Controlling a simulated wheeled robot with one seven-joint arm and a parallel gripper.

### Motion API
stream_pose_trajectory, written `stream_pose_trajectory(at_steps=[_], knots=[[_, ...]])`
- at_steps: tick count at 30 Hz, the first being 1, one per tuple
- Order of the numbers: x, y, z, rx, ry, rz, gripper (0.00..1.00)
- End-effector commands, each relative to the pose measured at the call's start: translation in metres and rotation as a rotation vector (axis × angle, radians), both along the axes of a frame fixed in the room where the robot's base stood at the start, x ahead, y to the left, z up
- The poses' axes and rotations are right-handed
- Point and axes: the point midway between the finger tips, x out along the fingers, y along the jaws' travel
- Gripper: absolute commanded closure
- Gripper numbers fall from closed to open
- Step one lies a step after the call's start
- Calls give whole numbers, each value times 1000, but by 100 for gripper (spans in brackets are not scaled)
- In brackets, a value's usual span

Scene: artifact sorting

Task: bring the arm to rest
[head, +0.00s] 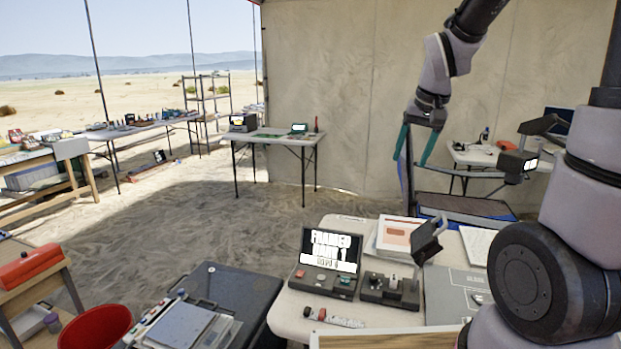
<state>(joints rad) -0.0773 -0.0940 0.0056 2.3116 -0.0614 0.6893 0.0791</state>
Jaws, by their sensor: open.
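My gripper (415,145) hangs from my arm in the upper right of the head view, pointing down. Its two teal fingers are spread apart with nothing between them. It is in the air above the far side of the near table, clear of the tabletop. My arm rises from the lower right and bends over at the top, where part of it leaves the picture.
The near table (290,312) holds a small screen device (331,250), a black instrument (390,288), papers and a grey case. A red bucket (95,328) and a black case (245,290) stand left. Sandy floor is open behind them. A green-topped table (270,137) stands farther back.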

Motion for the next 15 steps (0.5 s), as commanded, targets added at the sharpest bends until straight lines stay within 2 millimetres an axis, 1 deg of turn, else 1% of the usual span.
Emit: stream_pose_trajectory(at_steps=[1,3,5,6,10,12,15], knots=[[-14,-3,20,13,-34,-14,36],[-33,-6,40,30,-70,-29,36],[-50,-8,56,45,-101,-40,36],[-62,-9,66,54,-121,-47,36],[-99,-11,91,85,-186,-68,36],[-117,-11,100,100,-215,-75,36],[-137,-11,107,118,-246,-83,36]])
